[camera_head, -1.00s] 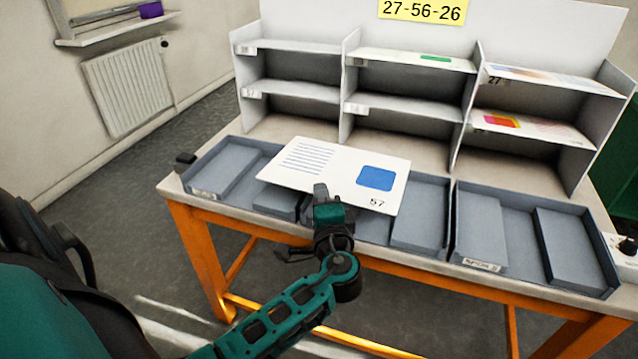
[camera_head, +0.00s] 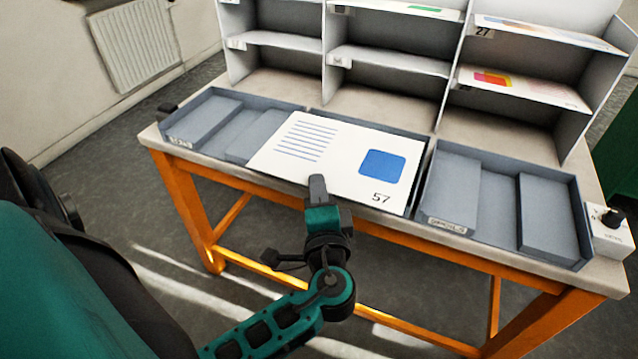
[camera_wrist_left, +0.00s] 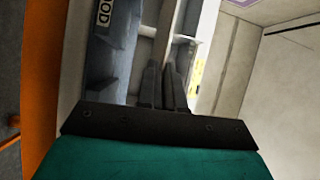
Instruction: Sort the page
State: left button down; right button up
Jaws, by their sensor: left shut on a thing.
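The white page (camera_head: 335,162), with blue lines, a blue square and the number 57, lies nearly flat over the middle tray (camera_head: 424,165) and hides most of it. My left gripper (camera_head: 317,185) is shut on the near edge of the page. I cannot tell whether the page touches the tray. In the left wrist view the gripper's fingers (camera_wrist_left: 165,85) are close together, and the page cannot be made out clearly. Other pages lie in the shelf unit: one with a green mark (camera_head: 425,9), one at label 27 (camera_head: 550,35) and one with a red-orange patch (camera_head: 520,85). My right gripper is out of view.
A left tray (camera_head: 297,107) and a right tray (camera_head: 583,205), both with grey sloped inserts, flank the middle one. The shelf unit (camera_head: 448,85) stands behind, its lower left and middle shelves bare. A small box with a black knob (camera_head: 606,232) sits at the table's right end.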

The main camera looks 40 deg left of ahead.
aim_at(337, 162)
pick_arm(q)
jog(key=w, duration=0.3)
jog(key=w+a, duration=0.1)
jog(key=w, duration=0.1)
jog(key=w+a+b, duration=0.1)
jog(key=w, duration=0.2)
jog(key=shift+w, duration=0.35)
jog(key=f+b, duration=0.6)
jog(key=f, duration=0.1)
jog(key=shift+w+a, duration=0.1)
jog(key=shift+w, duration=0.15)
jog(key=shift+f+b, duration=0.4)
jog(key=shift+b, duration=0.3)
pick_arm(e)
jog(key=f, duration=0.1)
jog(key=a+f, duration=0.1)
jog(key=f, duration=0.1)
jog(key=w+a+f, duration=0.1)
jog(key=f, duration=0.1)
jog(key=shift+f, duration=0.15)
pick_arm(q)
jog(key=c, duration=1.2)
grip_release()
jog(key=shift+f, duration=0.1)
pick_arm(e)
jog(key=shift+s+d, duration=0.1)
